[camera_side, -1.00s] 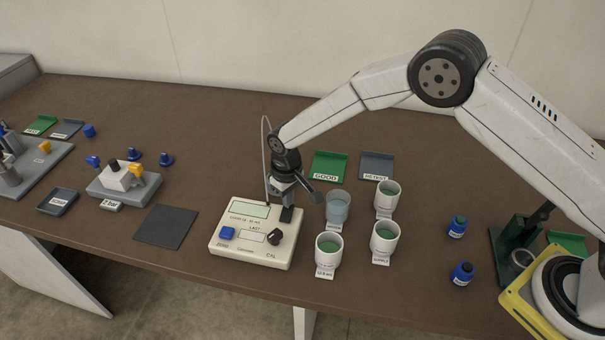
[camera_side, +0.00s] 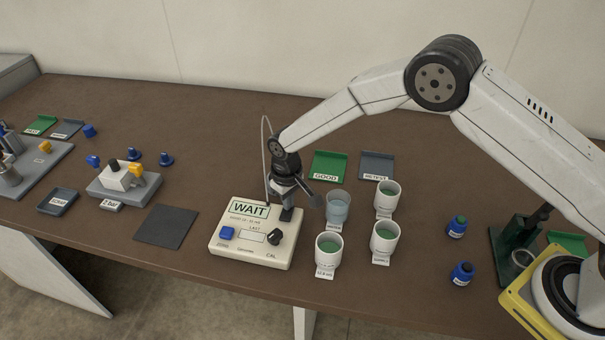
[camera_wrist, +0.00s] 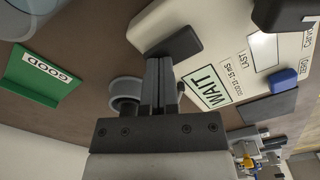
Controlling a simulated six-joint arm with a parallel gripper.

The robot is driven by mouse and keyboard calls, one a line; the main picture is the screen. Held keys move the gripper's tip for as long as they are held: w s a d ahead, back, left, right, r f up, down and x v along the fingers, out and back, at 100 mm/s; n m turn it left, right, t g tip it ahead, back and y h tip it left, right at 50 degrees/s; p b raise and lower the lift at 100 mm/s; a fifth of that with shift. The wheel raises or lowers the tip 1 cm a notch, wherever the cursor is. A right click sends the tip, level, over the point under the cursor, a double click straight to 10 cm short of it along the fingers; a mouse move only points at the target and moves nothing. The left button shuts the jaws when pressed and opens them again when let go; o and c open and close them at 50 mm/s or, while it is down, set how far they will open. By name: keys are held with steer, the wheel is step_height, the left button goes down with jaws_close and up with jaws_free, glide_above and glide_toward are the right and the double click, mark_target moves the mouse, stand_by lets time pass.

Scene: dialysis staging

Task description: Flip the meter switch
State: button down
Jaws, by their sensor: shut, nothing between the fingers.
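The cream meter (camera_side: 233,250) stands on the table in the side view, its display (camera_side: 249,210) reading "WAIT". The meter's face also fills the upper right of the wrist view (camera_wrist: 215,30). A dark switch block (camera_wrist: 175,46) sits at the meter's edge there; in the side view it is at the meter's back right corner (camera_side: 287,214), partly behind my gripper. My gripper (camera_wrist: 160,62) is shut and empty, its fingertips at the switch block and seemingly touching it. The contact itself is hidden.
A black CAL knob (camera_side: 275,237) and blue button (camera_side: 228,233) are on the meter. Cups with liquid, including a clear one (camera_side: 338,207) and a white one (camera_side: 328,250), stand close on the right. A green GOOD tray (camera_side: 329,165) lies behind. A dark mat (camera_side: 166,227) lies left.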

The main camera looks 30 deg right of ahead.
steer(key=shift+r, duration=3.5)
steer(key=shift+s+d+r, duration=0.15)
steer(key=shift+d+r, duration=0.15)
steer(key=shift+d, duration=0.1)
steer(key=s+d+r+m+t, duration=0.1)
steer(key=s+d+r, duration=0.25)
steer(key=d, duration=0.25)
steer(key=s+d+r+m, duration=0.1)
steer(key=s+d+r, duration=0.2)
steer(key=s+d, duration=0.2)
steer(key=s+d+r, duration=0.1)
steer(key=s+d, duration=0.3)
steer(key=s, duration=0.3)
steer(key=s+d+r+m+t, duration=0.1)
steer(key=s+d, duration=0.2)
steer(key=s, duration=0.4)
steer(key=shift+s+d+t, duration=0.25)
steer(key=shift+d+t, duration=0.05)
steer(key=shift+d, duration=0.1)
